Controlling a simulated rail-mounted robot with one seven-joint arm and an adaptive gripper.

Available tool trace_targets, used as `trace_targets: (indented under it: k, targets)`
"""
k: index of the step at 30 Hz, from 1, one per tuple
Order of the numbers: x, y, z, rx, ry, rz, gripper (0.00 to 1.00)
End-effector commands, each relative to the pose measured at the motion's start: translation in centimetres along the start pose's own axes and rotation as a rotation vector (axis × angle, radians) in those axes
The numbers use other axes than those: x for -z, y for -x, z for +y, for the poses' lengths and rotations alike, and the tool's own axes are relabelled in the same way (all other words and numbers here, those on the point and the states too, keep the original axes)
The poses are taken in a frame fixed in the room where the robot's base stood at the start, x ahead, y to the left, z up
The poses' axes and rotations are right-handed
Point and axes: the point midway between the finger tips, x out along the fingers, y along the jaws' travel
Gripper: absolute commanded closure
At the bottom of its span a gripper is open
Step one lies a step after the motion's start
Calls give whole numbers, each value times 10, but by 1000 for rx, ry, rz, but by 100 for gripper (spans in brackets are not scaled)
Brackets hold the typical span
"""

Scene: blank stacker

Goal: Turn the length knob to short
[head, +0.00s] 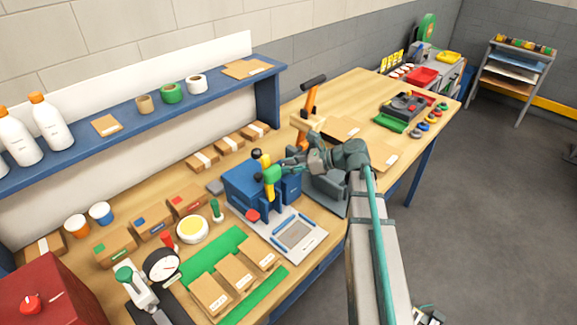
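A blue machine (243,190) stands on the bench near the middle of the head view. On its top are a yellow upright part with a black ball (257,153) and a green part (272,174). A red knob (252,215) sits low at its front left, beside a grey plate (296,234). My gripper (287,168) is over the machine's top right, close to the green part; I cannot tell if it touches it. Its fingers are too small to read as open or shut. No knob's markings are legible, so I cannot tell which one is the length knob or its setting.
A dial gauge (162,266), cartons (234,273) on a green mat and a yellow-topped dish (192,229) crowd the front left. A blue shelf (225,83) runs behind. An orange-and-black upright tool (311,98) stands behind my wrist.

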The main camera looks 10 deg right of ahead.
Motion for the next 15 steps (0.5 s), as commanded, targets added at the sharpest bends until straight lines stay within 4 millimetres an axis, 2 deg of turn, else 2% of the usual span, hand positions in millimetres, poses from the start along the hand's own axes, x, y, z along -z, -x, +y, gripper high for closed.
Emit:
trace_targets:
  k: [1,3,15]
  targets:
    - [0,0,0,0,0,0,91]
    - [0,0,0,-1,0,0,100]
    - [-2,0,-5,-78,30,0,100]
